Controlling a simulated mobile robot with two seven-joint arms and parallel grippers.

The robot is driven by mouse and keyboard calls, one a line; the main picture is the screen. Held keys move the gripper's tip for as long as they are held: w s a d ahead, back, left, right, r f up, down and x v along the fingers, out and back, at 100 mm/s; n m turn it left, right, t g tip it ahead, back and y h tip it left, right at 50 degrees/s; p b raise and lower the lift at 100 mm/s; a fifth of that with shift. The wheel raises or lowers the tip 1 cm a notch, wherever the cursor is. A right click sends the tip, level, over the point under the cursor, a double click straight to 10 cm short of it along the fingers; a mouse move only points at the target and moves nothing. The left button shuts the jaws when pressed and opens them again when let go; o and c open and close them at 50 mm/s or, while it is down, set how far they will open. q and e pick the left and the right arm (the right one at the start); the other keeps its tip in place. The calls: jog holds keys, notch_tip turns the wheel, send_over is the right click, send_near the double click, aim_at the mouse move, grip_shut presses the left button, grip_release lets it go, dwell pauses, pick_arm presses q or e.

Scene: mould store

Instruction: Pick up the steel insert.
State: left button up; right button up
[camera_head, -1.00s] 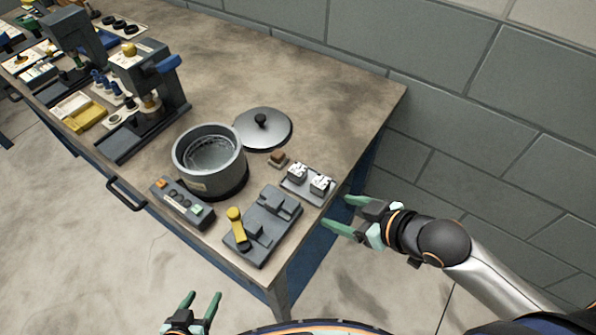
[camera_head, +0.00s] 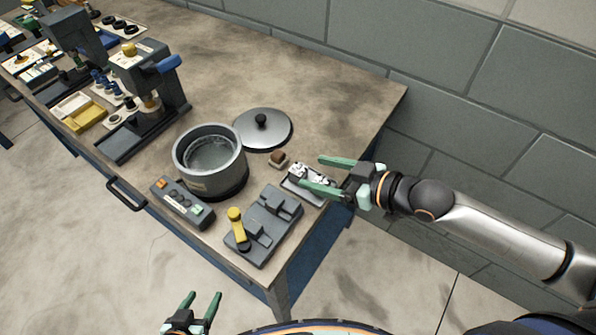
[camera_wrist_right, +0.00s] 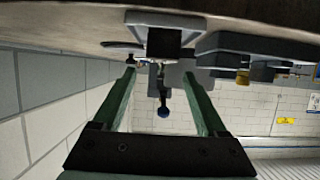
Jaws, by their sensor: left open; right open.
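Two small silvery metal pieces sit on a grey plate (camera_head: 291,185) near the table's right edge. The left one (camera_head: 296,169) shows clearly; the other is partly hidden by my right gripper. I cannot tell for sure which is the steel insert. My right gripper (camera_head: 312,172) is open, its green fingers reaching over the plate from the right. In the right wrist view, its fingers (camera_wrist_right: 160,75) are apart, and a dark block on a pale plate (camera_wrist_right: 150,20) shows beyond and between them. My left gripper (camera_head: 202,297) is open and empty, off the table's front edge.
A grey pot (camera_head: 198,175) stands left of the plate, with its lid (camera_head: 263,128) behind. A grey fixture with a yellow handle (camera_head: 236,226) and a button box (camera_head: 183,203) stand in front. A brown piece (camera_head: 278,157) lies close by.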

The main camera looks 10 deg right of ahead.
aim_at(296, 168)
jog(key=shift+x, duration=3.35)
jog(key=shift+f, duration=0.1)
grip_shut()
